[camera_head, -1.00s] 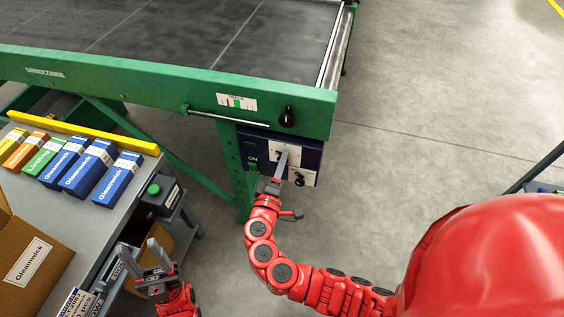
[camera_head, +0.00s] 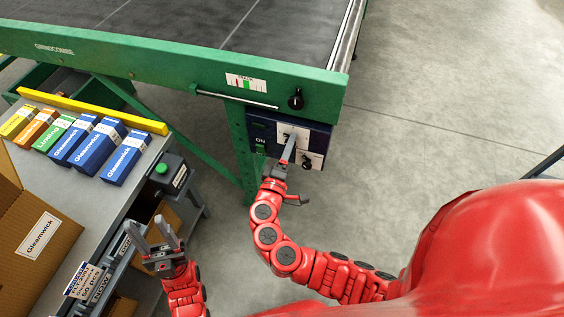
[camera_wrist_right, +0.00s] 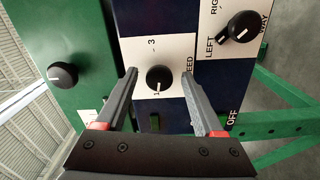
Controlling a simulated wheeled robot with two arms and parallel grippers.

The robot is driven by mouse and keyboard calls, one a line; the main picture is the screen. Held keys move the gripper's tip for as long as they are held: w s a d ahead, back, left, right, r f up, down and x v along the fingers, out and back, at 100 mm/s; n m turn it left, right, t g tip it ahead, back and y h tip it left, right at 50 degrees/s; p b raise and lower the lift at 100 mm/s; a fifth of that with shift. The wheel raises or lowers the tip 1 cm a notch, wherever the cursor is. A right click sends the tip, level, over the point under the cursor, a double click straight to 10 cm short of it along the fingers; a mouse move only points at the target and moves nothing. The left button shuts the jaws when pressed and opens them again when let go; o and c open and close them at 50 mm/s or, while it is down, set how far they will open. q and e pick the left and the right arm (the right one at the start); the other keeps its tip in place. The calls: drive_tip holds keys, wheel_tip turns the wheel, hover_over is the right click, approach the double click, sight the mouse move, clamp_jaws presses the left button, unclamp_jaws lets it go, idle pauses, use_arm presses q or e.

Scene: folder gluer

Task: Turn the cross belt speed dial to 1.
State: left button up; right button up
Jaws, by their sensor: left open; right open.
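The cross belt speed dial (camera_wrist_right: 158,78) is a small black knob on a white plate of the control panel. The printed figures 3 and 1 and part of the word SPEED show around it. A pale mark sits at its edge near the 1, too small to read exactly. My right gripper (camera_wrist_right: 159,73) is open, one finger on each side of the dial; contact is not clear. In the head view, my right gripper (camera_head: 290,150) is at the panel (camera_head: 262,128) and hides the dial. My left gripper (camera_head: 158,235) is open and empty, away from the panel.
A left/right way selector (camera_wrist_right: 241,26) sits beside the dial, and another black knob (camera_wrist_right: 62,76) is on the green frame. The green-framed conveyor (camera_head: 150,75) stands above the panel. A bench (camera_head: 130,190) with several boxes is at left. Grey floor (camera_head: 430,130) lies open at right.

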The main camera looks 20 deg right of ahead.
drive_tip(key=v, duration=1.7)
